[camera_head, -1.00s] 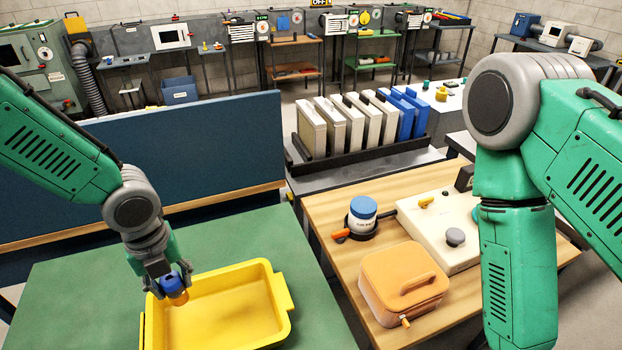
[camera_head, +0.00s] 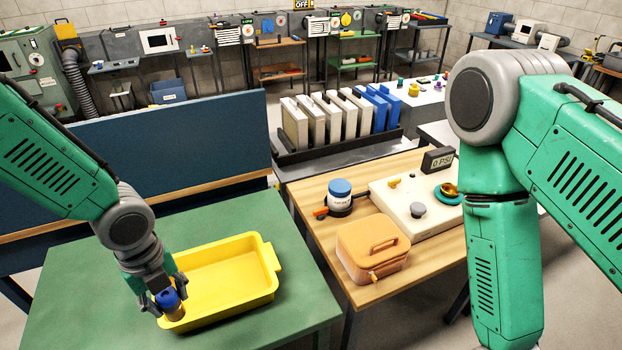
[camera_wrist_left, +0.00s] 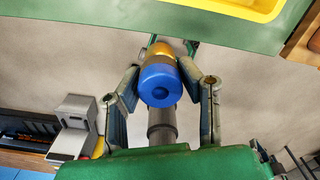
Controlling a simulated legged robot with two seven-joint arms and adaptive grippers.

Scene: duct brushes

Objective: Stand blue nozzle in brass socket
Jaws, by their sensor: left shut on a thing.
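My left gripper (camera_head: 165,301) is shut on the blue nozzle (camera_head: 168,297), which has a blue upper part and a brass-coloured lower part. It holds the nozzle at the near left edge of the yellow tray. In the left wrist view the blue nozzle (camera_wrist_left: 160,84) sits between the two fingers (camera_wrist_left: 163,95). The brass socket (camera_head: 449,189) appears as a brass piece in a green ring on the white panel, beside my right arm, well to the right of the nozzle. My right arm hangs at the right, and its gripper is out of frame.
The yellow tray (camera_head: 266,255) looks empty on the green table (camera_head: 70,262). On the wooden table (camera_head: 312,188) stand a blue-lidded jar (camera_head: 340,197), an orange case (camera_head: 372,250) and the white panel (camera_head: 385,208) with a pressure display (camera_head: 438,160). A blue partition (camera_head: 130,140) stands behind the green table.

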